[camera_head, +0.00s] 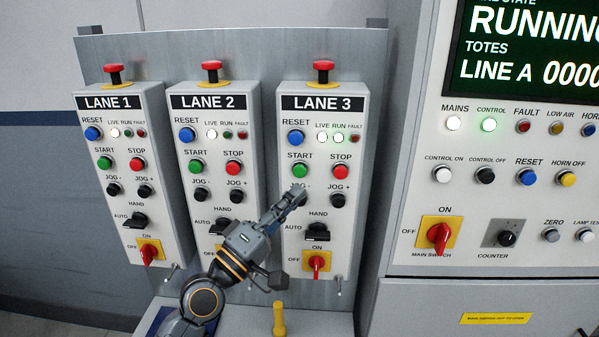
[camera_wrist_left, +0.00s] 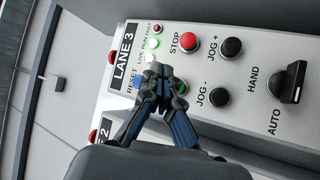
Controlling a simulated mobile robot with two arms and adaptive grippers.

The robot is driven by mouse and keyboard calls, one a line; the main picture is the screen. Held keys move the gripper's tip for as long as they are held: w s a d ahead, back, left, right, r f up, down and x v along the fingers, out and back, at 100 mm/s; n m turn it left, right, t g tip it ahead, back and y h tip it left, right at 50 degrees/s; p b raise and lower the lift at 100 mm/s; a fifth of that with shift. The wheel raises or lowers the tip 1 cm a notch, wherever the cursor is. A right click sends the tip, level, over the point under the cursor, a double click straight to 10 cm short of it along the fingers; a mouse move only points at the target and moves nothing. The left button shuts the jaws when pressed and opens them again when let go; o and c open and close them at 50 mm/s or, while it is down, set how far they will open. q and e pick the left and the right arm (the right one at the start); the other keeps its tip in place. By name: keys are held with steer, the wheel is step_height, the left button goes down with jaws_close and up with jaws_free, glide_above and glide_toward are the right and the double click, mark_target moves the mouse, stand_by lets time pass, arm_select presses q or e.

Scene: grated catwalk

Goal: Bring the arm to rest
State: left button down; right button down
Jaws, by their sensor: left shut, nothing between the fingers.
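My left gripper (camera_head: 298,193) is shut and empty in front of the LANE 3 box (camera_head: 289,250). Its arm rises from the bottom left. In the head view its fingertips are just below the green START button (camera_head: 299,170) and cover most of the JOG- button. In the left wrist view the closed fingers (camera_wrist_left: 160,75) partly hide the green button (camera_wrist_left: 181,87) and the blue RESET button (camera_wrist_left: 140,83). I cannot tell whether the fingertips touch the panel. The LANE 3 LIVE and RUN lamps (camera_head: 338,137) are lit. My right gripper is not in view.
LANE 1 (camera_head: 160,213) and LANE 2 (camera_head: 207,212) boxes stand left of LANE 3, each with a red mushroom button on top. Knobs and red switches stick out below. A cabinet (camera_head: 410,210) with a RUNNING display (camera_head: 530,50) stands at right. A yellow post (camera_head: 279,318) stands below.

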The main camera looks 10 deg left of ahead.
arm_select(q)
steer(key=s+d+f+m+g+y, duration=0.1)
steer(key=s+f+m+g+y, duration=0.4)
steer(key=f, duration=0.7)
steer(key=s+f+m+g, duration=0.25)
steer(key=s+f, duration=0.45)
steer(key=f, duration=0.5)
steer(key=s+a+f+m+g+y, duration=0.1)
steer(key=s+a+f+g+y, duration=0.4)
steer(key=s, duration=0.4)
steer(key=s+a+f+m+g+y, duration=0.1)
steer(key=s+a+f+g+y, duration=0.2)
steer(key=s+a+f, duration=0.55)
steer(key=s+d+f+g+b, duration=0.1)
steer(key=s+f, duration=0.1)
steer(key=f, duration=1.2)
steer(key=s+d+f+b, duration=0.1)
steer(key=s+f, duration=0.1)
steer(key=f, duration=1.3)
steer(key=s+a+f+g+b, duration=0.1)
steer(key=s+a+f, duration=0.2)
steer(key=s+f, duration=1.2)
steer(key=shift+s+a+f, duration=0.2)
steer(key=shift+s+f, duration=0.05)
